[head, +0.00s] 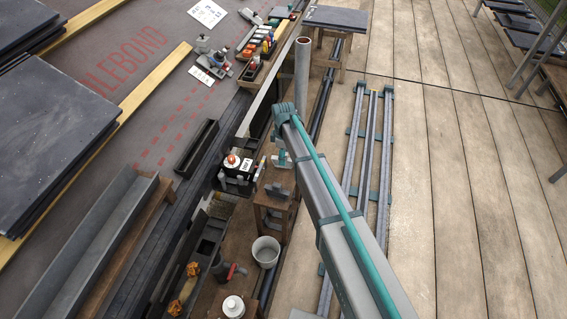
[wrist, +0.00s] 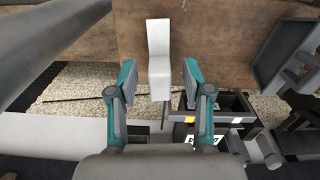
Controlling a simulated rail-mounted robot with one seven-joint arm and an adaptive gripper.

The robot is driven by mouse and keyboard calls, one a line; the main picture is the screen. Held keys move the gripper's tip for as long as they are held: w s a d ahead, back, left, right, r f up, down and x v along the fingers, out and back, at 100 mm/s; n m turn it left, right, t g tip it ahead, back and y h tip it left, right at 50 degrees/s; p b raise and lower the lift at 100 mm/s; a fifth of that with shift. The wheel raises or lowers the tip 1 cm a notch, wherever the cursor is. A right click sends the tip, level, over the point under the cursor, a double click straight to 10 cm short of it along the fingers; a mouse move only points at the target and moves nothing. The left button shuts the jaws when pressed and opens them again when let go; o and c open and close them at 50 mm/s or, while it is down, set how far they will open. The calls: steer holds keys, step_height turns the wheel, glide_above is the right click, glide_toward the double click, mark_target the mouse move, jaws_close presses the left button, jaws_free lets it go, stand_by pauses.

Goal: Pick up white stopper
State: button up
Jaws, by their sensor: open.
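In the wrist view a plain white angled piece (wrist: 159,48), which I take to be the white stopper, stands out against a brown wooden surface. My gripper (wrist: 159,72) is open, with one teal-backed finger on each side of the piece's lower end and clear gaps to both. I cannot tell how far the fingertips are above it. In the head view my gripper (head: 279,158) is small and partly hidden by my arm, over the wooden stand, and I cannot pick out the piece surely.
A grey bucket (head: 265,251), a wooden stand (head: 272,201) and a grey pipe (head: 302,75) are nearby. The planked floor at right is mostly clear.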

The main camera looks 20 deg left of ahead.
steer(key=shift+f, duration=0.6)
steer(key=shift+c, duration=0.2)
jaws_close()
steer(key=shift+r, duration=0.1)
